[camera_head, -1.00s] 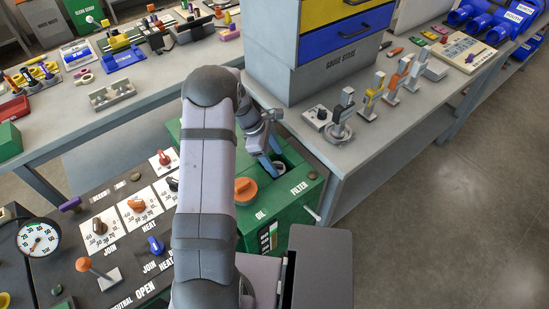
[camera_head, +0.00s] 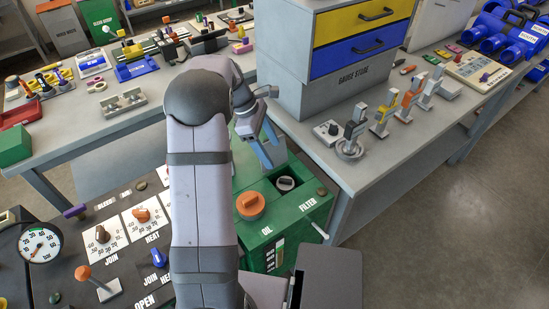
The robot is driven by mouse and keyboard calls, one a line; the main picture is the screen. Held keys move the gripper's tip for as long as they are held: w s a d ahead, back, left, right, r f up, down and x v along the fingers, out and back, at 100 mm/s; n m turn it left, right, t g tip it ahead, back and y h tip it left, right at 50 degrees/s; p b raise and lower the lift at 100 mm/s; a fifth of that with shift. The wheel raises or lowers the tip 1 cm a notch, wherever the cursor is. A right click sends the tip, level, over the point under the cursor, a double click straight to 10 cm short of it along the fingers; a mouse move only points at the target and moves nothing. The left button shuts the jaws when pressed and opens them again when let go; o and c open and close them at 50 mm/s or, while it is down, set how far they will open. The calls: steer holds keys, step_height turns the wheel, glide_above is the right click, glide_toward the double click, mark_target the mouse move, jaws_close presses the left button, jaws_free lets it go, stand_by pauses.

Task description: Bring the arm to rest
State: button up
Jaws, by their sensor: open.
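My arm rises through the middle of the head view and bends over at its top. My gripper (camera_head: 266,150) hangs above the green box, its blue-grey fingers apart with nothing seen between them. Below and right of the fingertips, a dark round filter opening (camera_head: 286,184) in the green box (camera_head: 310,205) shows a white piece inside. The orange oil cap (camera_head: 250,205) sits on the box left of the opening, apart from the fingers.
A control panel with knobs and a lever (camera_head: 98,281) lies at lower left. A grey bench with a gauge store cabinet (camera_head: 345,95) and several gauges stands close on the right. Another bench (camera_head: 150,110) holds tools behind the arm. Open floor lies at right.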

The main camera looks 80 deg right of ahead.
steer(key=shift+w+r, duration=0.15)
steer(key=shift+r, duration=0.2)
steer(key=w+a+r+t+h+p, duration=0.1)
steer(key=w+a+r+p, duration=0.3)
steer(key=w+a, duration=0.6)
steer(key=w+a+r+t+p, duration=0.1)
steer(key=w+a+r+p, duration=0.5)
steer(key=w, duration=0.6)
steer(key=w+a+r+t+p, duration=0.1)
steer(key=w+a+r, duration=0.1)
steer(key=a, duration=0.6)
steer(key=w+a+r+t+p, duration=0.1)
steer(key=w+a+p, duration=0.1)
steer(key=a, duration=0.6)
steer(key=s+a+r+p, duration=0.1)
steer(key=s+a+p, duration=0.1)
steer(key=a, duration=0.5)
steer(key=s+a+r+y+p, duration=0.1)
steer(key=s+a+p, duration=0.1)
steer(key=a, duration=0.5)
steer(key=shift+s+a+r, duration=0.3)
steer(key=shift+s+a, duration=0.1)
